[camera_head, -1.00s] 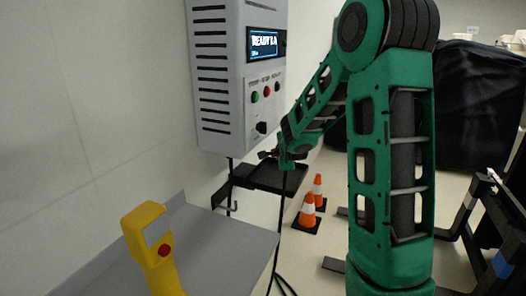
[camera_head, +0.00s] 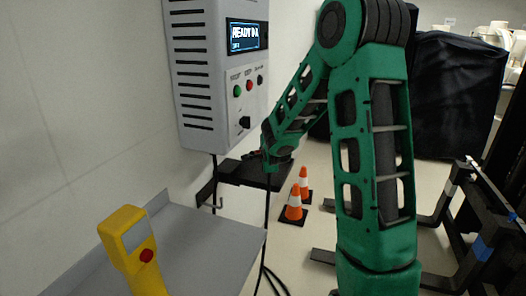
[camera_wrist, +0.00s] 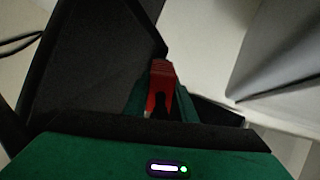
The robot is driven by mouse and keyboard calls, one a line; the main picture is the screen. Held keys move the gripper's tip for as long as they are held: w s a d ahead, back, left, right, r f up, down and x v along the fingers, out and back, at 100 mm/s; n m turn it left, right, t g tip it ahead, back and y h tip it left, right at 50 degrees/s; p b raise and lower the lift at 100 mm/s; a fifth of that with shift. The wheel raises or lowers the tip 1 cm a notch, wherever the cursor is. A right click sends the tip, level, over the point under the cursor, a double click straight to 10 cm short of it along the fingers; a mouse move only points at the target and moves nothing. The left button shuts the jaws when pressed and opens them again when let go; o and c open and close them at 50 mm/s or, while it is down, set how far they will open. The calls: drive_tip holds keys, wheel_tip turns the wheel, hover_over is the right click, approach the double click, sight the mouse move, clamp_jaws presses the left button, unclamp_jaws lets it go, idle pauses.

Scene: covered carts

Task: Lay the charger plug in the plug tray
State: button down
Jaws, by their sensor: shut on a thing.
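My gripper (camera_head: 262,157) is at the black plug tray (camera_head: 238,175) below the wall box. In the wrist view my gripper (camera_wrist: 160,100) is shut on a red ridged piece with a forked near end, which I take to be the charger plug (camera_wrist: 162,74). The tray (camera_wrist: 100,55) fills the left and middle of that view as a dark surface with a raised edge. The plug is seen over or against the tray's right edge. I cannot tell whether it touches the tray. In the head view the plug is small and mostly hidden by my gripper.
A grey wall box (camera_head: 205,80) with a lit screen hangs above the tray. A black cable (camera_head: 266,215) hangs below. A grey shelf (camera_head: 205,250) and a yellow handheld device (camera_head: 128,245) are at front left. Orange cones (camera_head: 294,205) stand on the floor; a covered cart (camera_head: 455,95) is behind.

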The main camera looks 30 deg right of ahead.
drive_tip(key=shift+f, duration=1.75)
drive_tip(key=shift+f, duration=0.25)
drive_tip(key=c, duration=1.4)
unclamp_jaws()
drive_tip(key=shift+f, duration=0.1)
drive_tip(key=shift+s+f, duration=0.2)
drive_tip(key=v, duration=1)
drive_tip(key=shift+a+r, duration=0.1)
drive_tip(key=shift+r, duration=0.4)
